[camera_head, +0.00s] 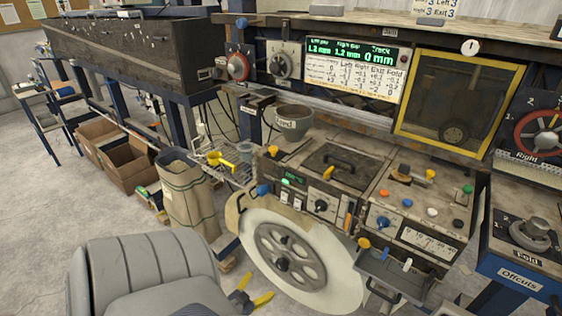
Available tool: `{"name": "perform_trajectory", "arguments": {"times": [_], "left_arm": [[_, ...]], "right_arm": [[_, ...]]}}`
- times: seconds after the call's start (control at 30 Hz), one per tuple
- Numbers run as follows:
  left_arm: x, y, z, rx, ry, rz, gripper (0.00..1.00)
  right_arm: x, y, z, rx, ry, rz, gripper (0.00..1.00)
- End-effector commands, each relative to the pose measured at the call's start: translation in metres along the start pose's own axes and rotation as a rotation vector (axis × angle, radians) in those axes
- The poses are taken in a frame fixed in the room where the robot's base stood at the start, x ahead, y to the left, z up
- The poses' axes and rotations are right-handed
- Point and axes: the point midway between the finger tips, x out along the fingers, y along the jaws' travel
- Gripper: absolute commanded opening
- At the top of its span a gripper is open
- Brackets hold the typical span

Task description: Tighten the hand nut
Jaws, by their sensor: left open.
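A large white tape reel (318,262) stands upright on the front of the machine, with a grey spoked hub (297,240). A small dark knob (282,265) sits at the hub's middle; it looks like the hand nut, but its thread and seating are too small to tell. My left gripper (254,290), dark with yellow fingertips, is low at the bottom of the view, below and left of the hub. It is open, its fingertips apart and nothing between them. It appears clear of the knob. My right gripper is not in view.
A grey padded chair (150,272) fills the lower left, beside my left gripper. The control panel (330,185) with knobs and buttons is above the reel. A dark tray (393,277) juts out right of the reel. A paper sack (187,195) and cardboard boxes (125,163) stand behind the chair.

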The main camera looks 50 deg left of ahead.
Motion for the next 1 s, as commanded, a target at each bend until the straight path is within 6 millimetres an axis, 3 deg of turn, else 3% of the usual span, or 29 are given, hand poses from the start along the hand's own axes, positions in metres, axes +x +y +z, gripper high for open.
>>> {"name": "perform_trajectory", "arguments": {"times": [1.0], "left_arm": [[0.139,-0.001,0.000,-0.008,-0.001,-0.002,0.81]], "right_arm": [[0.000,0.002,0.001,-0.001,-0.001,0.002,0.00]]}}
